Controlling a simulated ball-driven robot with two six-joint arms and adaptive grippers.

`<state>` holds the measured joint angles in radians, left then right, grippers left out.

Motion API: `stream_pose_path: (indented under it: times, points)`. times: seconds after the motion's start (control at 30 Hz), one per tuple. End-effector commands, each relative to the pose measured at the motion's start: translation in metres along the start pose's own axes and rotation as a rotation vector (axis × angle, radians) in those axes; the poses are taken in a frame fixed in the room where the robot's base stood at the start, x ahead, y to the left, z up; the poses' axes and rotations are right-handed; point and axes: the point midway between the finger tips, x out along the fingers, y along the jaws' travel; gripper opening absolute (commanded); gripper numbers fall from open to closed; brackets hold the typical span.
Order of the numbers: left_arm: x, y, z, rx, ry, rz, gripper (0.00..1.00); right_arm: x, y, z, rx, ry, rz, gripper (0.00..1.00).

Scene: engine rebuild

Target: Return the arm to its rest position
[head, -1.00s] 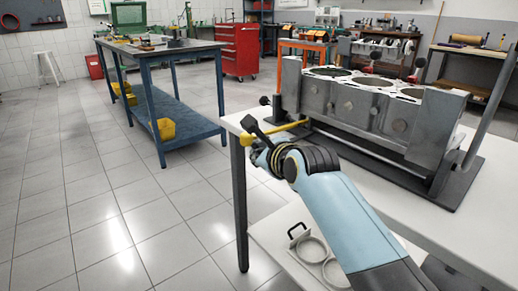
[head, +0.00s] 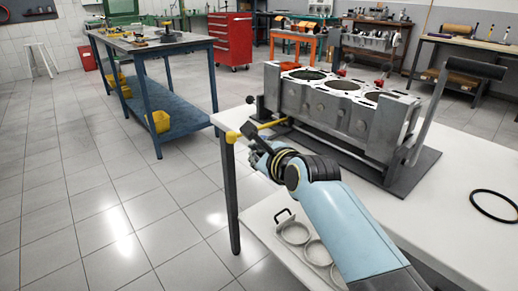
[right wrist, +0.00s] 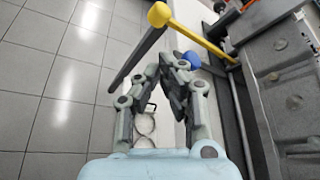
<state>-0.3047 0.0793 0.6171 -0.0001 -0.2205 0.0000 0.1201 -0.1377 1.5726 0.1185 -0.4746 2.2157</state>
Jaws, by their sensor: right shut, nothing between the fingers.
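My right arm (head: 335,220) reaches in from the lower right of the head view, over the near left edge of the white table (head: 440,215). Its gripper (head: 257,148) is beside the table's left corner, close to a yellow rod (head: 271,125). In the right wrist view the gripper (right wrist: 172,62) has its fingers together with nothing held. The yellow rod (right wrist: 205,42) with a round yellow end passes beyond the fingertips there; I cannot tell whether they touch. My left gripper is not in view.
A grey engine block (head: 335,112) stands in a dark stand on the white table. A black ring (head: 494,206) lies to its right. Pale rings (head: 296,233) lie on a lower shelf. A blue workbench (head: 180,128) and red cabinet (head: 231,40) stand behind. The left floor is clear.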

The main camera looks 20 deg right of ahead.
Motion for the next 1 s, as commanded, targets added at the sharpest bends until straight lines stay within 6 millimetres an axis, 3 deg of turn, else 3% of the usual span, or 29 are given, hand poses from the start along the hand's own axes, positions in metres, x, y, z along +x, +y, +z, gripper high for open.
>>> stream_pose_path:
  times: [0.37, 0.47, 0.57, 0.77, 0.87, 1.0]
  points:
    - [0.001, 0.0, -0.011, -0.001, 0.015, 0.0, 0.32, 0.0, 0.002, -0.002, 0.0, 0.003, 0.002, 0.0]
    - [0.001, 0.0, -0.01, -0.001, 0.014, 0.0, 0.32, -0.006, 0.013, -0.021, -0.004, 0.029, 0.019, 0.0]
    - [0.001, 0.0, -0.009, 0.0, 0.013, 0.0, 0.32, -0.014, 0.041, -0.065, -0.015, 0.097, 0.071, 0.0]
    - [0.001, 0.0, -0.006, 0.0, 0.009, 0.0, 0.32, -0.053, 0.129, -0.198, -0.184, 0.29, 0.249, 0.0]
    - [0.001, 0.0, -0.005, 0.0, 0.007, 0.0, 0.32, -0.086, 0.171, -0.264, -0.359, 0.361, 0.366, 0.0]
    - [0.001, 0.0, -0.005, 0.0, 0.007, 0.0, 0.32, -0.149, 0.224, -0.351, -0.649, 0.417, 0.565, 0.0]
